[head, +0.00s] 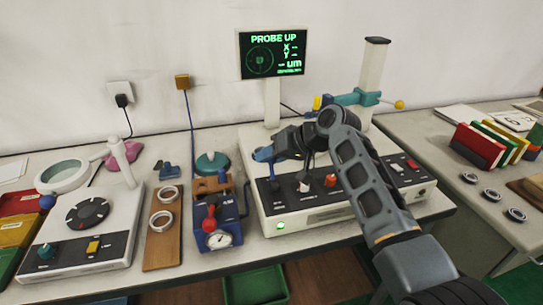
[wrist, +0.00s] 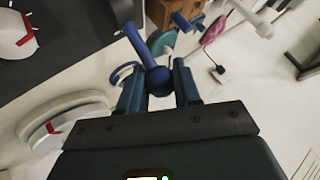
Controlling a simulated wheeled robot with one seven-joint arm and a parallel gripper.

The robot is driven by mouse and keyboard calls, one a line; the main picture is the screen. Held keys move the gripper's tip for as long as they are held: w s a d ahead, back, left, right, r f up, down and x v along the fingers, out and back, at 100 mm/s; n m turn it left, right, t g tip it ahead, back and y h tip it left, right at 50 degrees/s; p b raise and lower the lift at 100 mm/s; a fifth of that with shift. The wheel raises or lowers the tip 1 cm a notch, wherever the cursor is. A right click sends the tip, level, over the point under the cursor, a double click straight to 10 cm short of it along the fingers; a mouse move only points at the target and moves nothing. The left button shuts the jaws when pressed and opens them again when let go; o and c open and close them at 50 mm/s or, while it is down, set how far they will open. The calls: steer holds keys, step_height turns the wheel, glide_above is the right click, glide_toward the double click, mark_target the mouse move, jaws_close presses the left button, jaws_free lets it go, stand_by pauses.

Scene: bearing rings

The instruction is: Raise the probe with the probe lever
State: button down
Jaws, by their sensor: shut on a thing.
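The probe lever, a dark blue rod with a ball knob (wrist: 157,82), shows in the wrist view. My gripper (head: 264,155) is at the left end of the white measuring machine (head: 330,215). In the wrist view its two blue fingers stand on either side of the ball and are shut on it. In the head view the gripper and arm hide most of the lever. The display (head: 272,53) reads "PROBE UP" in green, with dashes beside X and Y. I cannot make out the probe tip.
Left of the machine are a blue gauge stand (head: 222,215), a wooden board (head: 161,250) with rings, and a white unit with a black dial (head: 87,214). My forearm crosses the machine's front.

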steer(key=shift+w+a+r, duration=0.15)
steer(key=shift+w+r, duration=0.05)
steer(key=shift+r, duration=0.25)
steer(key=c, duration=1.1)
jaws_free()
steer(key=shift+o, duration=1.3)
steer(key=shift+f, duration=0.3)
steer(key=shift+b+v, duration=0.45)
steer(key=shift+v, duration=3.45)
